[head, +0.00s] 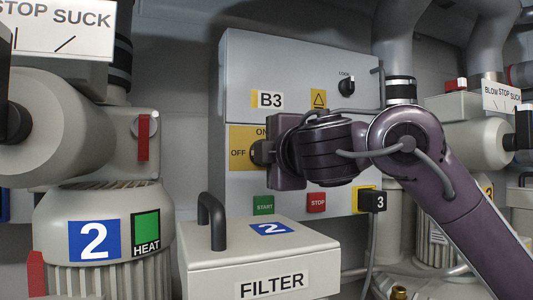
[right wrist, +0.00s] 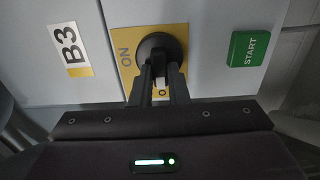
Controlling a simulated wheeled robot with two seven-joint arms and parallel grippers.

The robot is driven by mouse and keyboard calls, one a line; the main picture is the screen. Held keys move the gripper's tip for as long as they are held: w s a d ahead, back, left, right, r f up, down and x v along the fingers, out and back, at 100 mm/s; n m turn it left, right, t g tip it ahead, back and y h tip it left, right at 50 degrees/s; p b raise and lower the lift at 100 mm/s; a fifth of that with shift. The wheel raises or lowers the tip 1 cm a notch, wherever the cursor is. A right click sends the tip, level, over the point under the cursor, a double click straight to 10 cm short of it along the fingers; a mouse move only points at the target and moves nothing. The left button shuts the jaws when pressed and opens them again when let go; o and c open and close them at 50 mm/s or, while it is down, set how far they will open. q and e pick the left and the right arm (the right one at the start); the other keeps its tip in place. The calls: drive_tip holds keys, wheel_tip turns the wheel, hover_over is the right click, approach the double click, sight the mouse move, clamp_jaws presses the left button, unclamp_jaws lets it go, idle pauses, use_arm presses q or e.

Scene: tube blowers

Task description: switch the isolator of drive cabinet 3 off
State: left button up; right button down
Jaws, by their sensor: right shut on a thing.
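Drive cabinet 3 (head: 350,72) is the grey box marked B3 in the middle of the head view. Its isolator (head: 256,153) is a dark round knob on a yellow plate (head: 239,135) marked ON at the top and OFF at the left. My right gripper (head: 272,152) is at the plate, its body covering much of it. In the right wrist view the fingers (right wrist: 159,82) are shut on the handle of the isolator (right wrist: 158,48). The handle appears to lie toward the OFF side, but the fingers hide much of it. My left gripper is not in view.
A green START button (head: 263,205) and red STOP button (head: 316,203) sit below the isolator. A small LOCK knob (head: 347,86) is above right. A filter box (head: 255,262) with a black handle stands in front. Blower 2 (head: 105,200) stands left.

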drive_tip(key=c, duration=1.4)
unclamp_jaws()
drive_tip(key=shift+s, duration=0.1)
drive_tip(key=b+v, duration=0.3)
drive_tip(key=v, duration=0.4)
drive_tip(key=shift+s+d+b, duration=0.15)
drive_tip(key=shift+s+b, duration=0.15)
drive_tip(key=shift+b, duration=0.1)
